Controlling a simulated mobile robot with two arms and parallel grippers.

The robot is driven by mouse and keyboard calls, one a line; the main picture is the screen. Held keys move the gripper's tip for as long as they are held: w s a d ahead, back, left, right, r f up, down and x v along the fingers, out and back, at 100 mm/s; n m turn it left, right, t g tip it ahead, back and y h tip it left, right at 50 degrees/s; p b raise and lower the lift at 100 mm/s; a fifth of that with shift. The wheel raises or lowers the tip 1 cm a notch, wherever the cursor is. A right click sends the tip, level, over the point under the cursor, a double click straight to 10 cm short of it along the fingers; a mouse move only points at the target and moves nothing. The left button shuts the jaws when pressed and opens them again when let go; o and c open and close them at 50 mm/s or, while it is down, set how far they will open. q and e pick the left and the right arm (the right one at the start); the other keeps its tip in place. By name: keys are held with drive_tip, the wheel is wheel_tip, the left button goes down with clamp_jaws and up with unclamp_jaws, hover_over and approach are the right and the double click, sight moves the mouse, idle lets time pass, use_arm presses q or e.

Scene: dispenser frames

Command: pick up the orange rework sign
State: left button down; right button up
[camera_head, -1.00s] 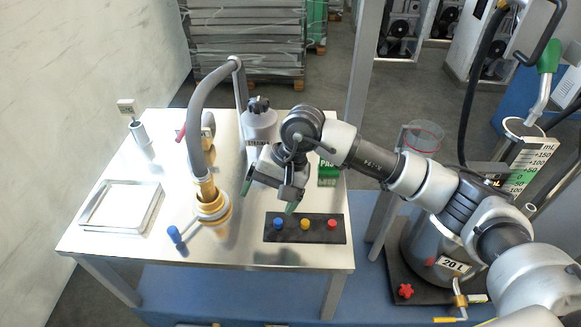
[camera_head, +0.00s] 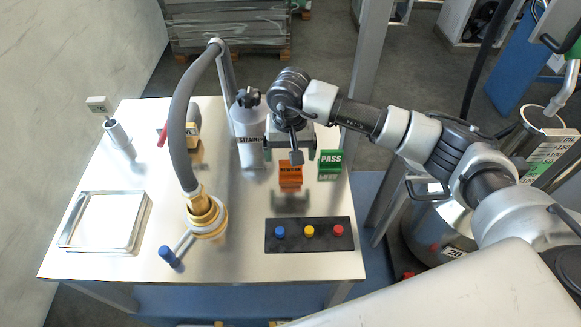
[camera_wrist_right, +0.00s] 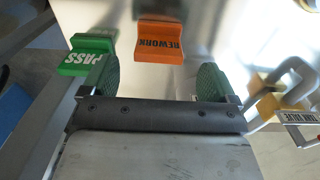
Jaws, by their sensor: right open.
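The orange rework sign (camera_head: 290,174) stands on the metal table, just below my right gripper (camera_head: 292,152) in the head view. In the right wrist view the rework sign (camera_wrist_right: 159,42) lies ahead of the gap between my green-padded fingers (camera_wrist_right: 154,82). The right gripper is open and empty, with the sign apart from both pads. The green pass sign (camera_head: 330,160) stands to the right of the rework sign; in the right wrist view the pass sign (camera_wrist_right: 88,54) is close by the left finger. My left gripper is not in view.
A black panel with blue, yellow and red buttons (camera_head: 309,245) lies in front. A brass fitting with a grey hose (camera_head: 205,215) and a metal tray (camera_head: 72,246) are farther left.

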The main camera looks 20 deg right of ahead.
sight(291, 174)
drive_tip(key=shift+f, duration=0.35)
wheel_tip(291, 174, down, 4)
drive_tip(key=shift+s+r+p, duration=0.15)
drive_tip(key=shift+r+p, duration=0.1)
drive_tip(key=shift+p, duration=0.75)
drive_tip(key=shift+f, duration=0.65)
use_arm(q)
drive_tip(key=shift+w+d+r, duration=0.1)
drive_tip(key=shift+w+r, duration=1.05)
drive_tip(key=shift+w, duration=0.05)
use_arm(e)
drive_tip(key=shift+c, duration=0.7)
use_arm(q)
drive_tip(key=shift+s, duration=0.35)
use_arm(e)
drive_tip(key=c, duration=0.9)
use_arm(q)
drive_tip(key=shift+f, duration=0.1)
use_arm(e)
drive_tip(key=shift+r, duration=0.1)
